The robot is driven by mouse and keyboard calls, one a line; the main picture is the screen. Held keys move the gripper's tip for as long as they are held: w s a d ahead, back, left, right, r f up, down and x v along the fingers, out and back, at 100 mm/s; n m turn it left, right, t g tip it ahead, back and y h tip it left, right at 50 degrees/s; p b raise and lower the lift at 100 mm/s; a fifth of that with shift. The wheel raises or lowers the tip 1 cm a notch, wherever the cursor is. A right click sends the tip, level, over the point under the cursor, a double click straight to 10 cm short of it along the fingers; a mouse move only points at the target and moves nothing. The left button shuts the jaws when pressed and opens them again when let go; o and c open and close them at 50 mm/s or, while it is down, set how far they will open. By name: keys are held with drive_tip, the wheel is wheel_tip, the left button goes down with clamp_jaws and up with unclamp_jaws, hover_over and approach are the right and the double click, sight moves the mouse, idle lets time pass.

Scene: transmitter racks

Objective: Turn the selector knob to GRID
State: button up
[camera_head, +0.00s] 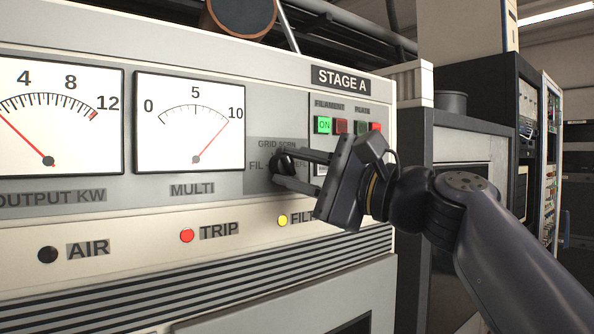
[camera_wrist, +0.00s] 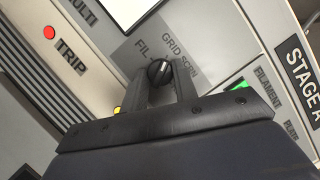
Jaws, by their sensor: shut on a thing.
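The selector knob (camera_head: 285,164) is black and round-based, on a grey label plate right of the MULTI meter. Labels around it include FIL at its left and GRID and SCRN above; others are partly hidden by my gripper. My gripper (camera_head: 277,166) reaches in from the right, with one finger above and one below the knob, shut on it. In the wrist view, the knob (camera_wrist: 159,71) sits between the two finger ends of my gripper (camera_wrist: 161,80). A pale line shows on the knob's face, but I cannot tell exactly which label it points to.
The MULTI meter (camera_head: 190,122) has its needle near 10. The lit green ON button (camera_head: 323,125) and red buttons sit just above my gripper. Below are the yellow lamp (camera_head: 282,220) and red TRIP lamp (camera_head: 187,236). A dark rack (camera_head: 513,130) stands at the right.

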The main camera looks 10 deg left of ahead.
idle(0.3)
drive_tip(key=o, duration=1)
drive_tip(key=shift+c, duration=0.2)
drive_tip(key=shift+d, duration=0.1)
drive_tip(key=b+v, duration=0.3)
drive_tip(key=v, duration=0.7)
drive_tip(key=shift+d, duration=0.25)
drive_tip(key=shift+s+a, duration=0.1)
drive_tip(key=shift+s, duration=0.05)
drive_tip(key=p+x, duration=0.3)
drive_tip(key=x, duration=0.7)
drive_tip(key=shift+a, duration=0.3)
